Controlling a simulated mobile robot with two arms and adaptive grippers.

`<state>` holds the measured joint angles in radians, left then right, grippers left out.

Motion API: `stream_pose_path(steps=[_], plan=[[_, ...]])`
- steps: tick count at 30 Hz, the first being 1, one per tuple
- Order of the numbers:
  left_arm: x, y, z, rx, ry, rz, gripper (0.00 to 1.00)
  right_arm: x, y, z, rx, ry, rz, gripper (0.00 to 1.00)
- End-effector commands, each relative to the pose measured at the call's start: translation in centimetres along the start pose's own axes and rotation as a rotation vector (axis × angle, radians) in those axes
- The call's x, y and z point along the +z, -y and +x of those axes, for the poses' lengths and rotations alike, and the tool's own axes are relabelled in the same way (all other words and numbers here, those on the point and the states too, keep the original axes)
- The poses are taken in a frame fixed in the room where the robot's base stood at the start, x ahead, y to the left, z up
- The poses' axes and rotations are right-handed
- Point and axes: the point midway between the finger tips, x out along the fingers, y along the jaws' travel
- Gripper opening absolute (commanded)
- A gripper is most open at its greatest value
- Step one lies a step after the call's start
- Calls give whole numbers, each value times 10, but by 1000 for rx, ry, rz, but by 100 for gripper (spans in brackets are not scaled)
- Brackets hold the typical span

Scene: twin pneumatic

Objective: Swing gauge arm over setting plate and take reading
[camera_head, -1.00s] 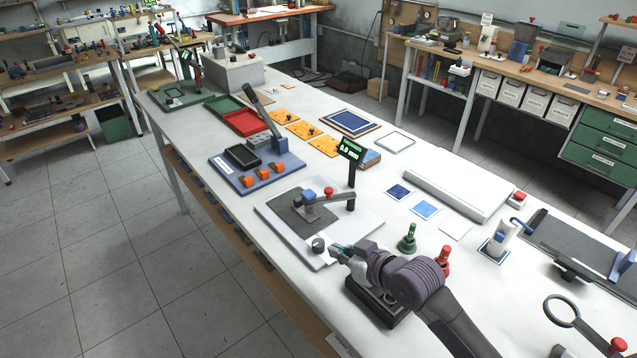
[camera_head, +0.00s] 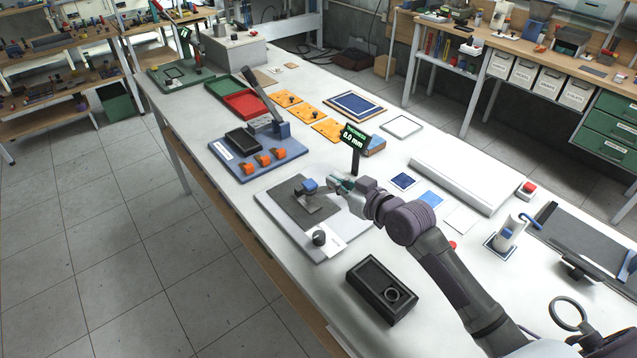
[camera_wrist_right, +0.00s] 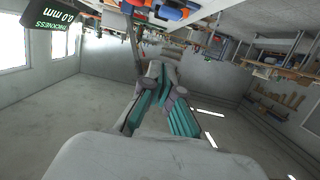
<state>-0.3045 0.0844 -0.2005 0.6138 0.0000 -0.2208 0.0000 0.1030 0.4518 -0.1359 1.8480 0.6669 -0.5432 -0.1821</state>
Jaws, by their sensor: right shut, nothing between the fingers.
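The thickness gauge stands on a white base plate (camera_head: 270,206) with a dark grey plate (camera_head: 291,207) on it. Its blue cap (camera_head: 309,185) sits over the grey plate. The outer part of the gauge arm and its red knob are hidden by my right gripper (camera_head: 340,185). The gripper is shut and empty beside the blue cap, in front of the display post; contact cannot be told. Its teal-padded fingers (camera_wrist_right: 160,78) show in the right wrist view. The display (camera_head: 355,136) reads 0.0 mm; part of it shows in the wrist view (camera_wrist_right: 55,15). My left gripper is out of view.
A black knob (camera_head: 320,238) and a white card (camera_head: 345,236) lie at the base's front. A blue fixture board (camera_head: 235,160) lies left. Blue squares (camera_head: 403,181) and a long white block (camera_head: 465,185) lie right.

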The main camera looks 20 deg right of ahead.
Motion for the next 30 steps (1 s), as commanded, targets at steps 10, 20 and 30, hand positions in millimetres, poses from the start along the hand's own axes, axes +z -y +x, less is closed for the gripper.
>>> stream_pose_path(steps=[10,20,30], plan=[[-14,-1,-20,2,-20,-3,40,4,0,70,-1,6,1,0],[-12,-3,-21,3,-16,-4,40,38,0,76,0,2,-1,0],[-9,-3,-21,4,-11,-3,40,39,0,76,0,1,-1,0]])
